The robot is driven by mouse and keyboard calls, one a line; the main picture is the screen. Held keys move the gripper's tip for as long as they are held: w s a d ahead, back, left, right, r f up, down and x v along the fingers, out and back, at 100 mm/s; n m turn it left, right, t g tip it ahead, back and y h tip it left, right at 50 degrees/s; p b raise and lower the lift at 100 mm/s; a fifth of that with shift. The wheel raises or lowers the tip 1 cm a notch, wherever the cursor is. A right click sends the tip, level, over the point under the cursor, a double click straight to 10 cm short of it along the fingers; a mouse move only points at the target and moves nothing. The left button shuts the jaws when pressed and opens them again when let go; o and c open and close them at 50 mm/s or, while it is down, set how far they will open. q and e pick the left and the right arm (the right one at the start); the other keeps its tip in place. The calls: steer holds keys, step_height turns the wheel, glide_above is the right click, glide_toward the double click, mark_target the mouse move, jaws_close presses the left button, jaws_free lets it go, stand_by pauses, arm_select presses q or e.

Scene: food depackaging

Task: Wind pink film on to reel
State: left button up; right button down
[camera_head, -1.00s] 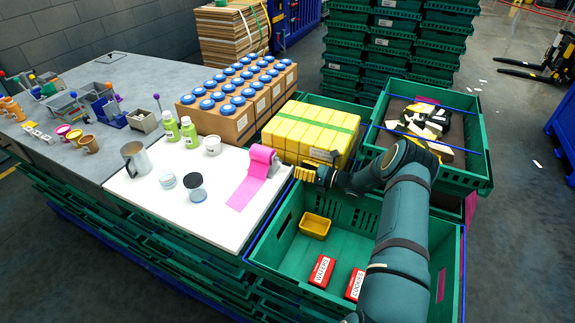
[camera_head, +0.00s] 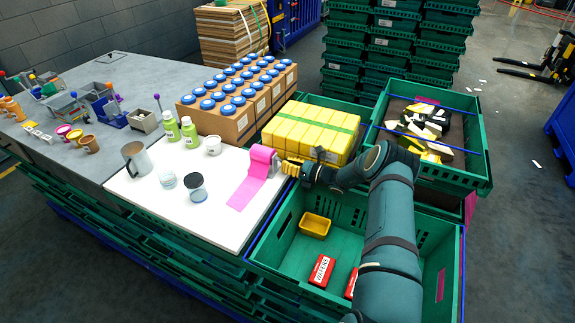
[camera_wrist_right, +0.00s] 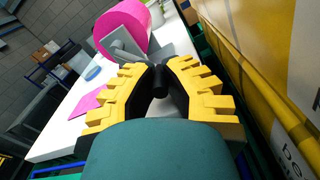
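The pink film (camera_head: 247,186) hangs from its reel (camera_head: 262,156) at the right edge of the white table, its loose end flat on the tabletop. In the right wrist view the reel (camera_wrist_right: 122,27) is at upper left, beside a grey bracket (camera_wrist_right: 125,48). My right gripper (camera_head: 288,168), with yellow ridged fingers, is at the right side of the reel. In the wrist view its fingertips (camera_wrist_right: 160,68) close in around a dark crank handle (camera_wrist_right: 158,80) and appear to touch it on both sides. My left gripper is not in view.
A yellow pack (camera_head: 310,130) with a green band stands close behind my right gripper. Below is a green crate (camera_head: 283,250) with a yellow tray (camera_head: 315,225) and red boxes (camera_head: 321,270). Jars, a steel mug (camera_head: 135,158) and green bottles (camera_head: 190,132) stand left of the film.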

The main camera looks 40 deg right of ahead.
steer(key=shift+w+d+n+b, duration=0.1)
steer(key=shift+d+n+b, duration=0.2)
steer(key=shift+n+b, duration=0.7)
steer(key=shift+d+r+n+b, duration=0.1)
steer(key=shift+r+n+b, duration=0.25)
steer(key=shift+n+b, duration=0.1)
steer(key=c, duration=1)
jaws_free()
steer(key=shift+w, duration=0.1)
steer(key=shift+r, duration=0.1)
step_height(320, 180, up, 10)
steer(key=shift+f, duration=0.1)
